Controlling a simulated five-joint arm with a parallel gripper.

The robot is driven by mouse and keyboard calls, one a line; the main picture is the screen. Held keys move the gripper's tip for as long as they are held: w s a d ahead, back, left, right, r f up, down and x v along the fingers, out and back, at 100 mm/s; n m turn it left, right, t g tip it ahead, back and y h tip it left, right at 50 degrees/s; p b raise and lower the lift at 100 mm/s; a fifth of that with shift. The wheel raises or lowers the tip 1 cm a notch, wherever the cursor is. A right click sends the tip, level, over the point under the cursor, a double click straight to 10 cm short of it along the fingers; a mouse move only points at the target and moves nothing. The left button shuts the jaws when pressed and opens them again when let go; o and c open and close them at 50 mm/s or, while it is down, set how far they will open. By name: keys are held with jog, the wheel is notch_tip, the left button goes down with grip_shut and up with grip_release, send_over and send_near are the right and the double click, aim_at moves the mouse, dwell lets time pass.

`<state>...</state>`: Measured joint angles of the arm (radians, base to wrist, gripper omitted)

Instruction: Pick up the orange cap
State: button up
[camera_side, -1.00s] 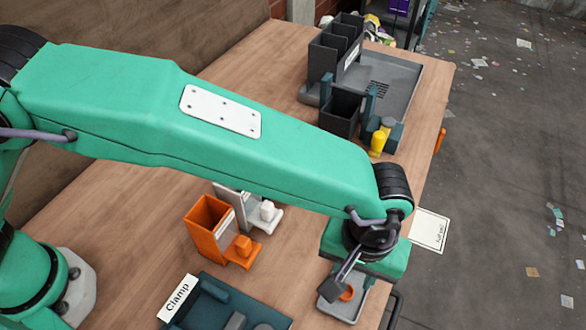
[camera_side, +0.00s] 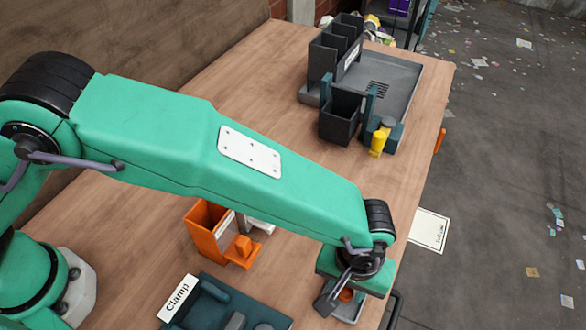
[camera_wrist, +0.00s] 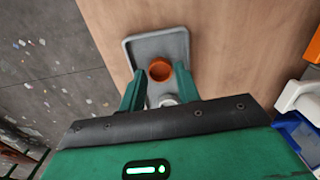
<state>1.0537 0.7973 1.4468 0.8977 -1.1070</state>
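The orange cap (camera_wrist: 160,69) lies in a small grey tray (camera_wrist: 178,42) in the wrist view. In the side view the cap (camera_side: 346,295) shows partly behind my gripper (camera_side: 335,291). In the wrist view my gripper (camera_wrist: 159,76) is open, with one green finger on each side of the near edge of the cap. The fingers look apart from the cap; how far they are above it I cannot tell.
A whitish round piece (camera_wrist: 168,101) sits in the tray near my palm. An orange holder (camera_side: 205,232) and a dark Clamp fixture (camera_side: 212,305) stand to the left. Dark bins (camera_side: 340,112) and a yellow bottle (camera_side: 377,143) are at the back. The table's right edge is close.

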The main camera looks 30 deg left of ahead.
jog(key=shift+f, duration=0.35)
jog(key=c, duration=0.6)
jog(key=shift+c, duration=0.2)
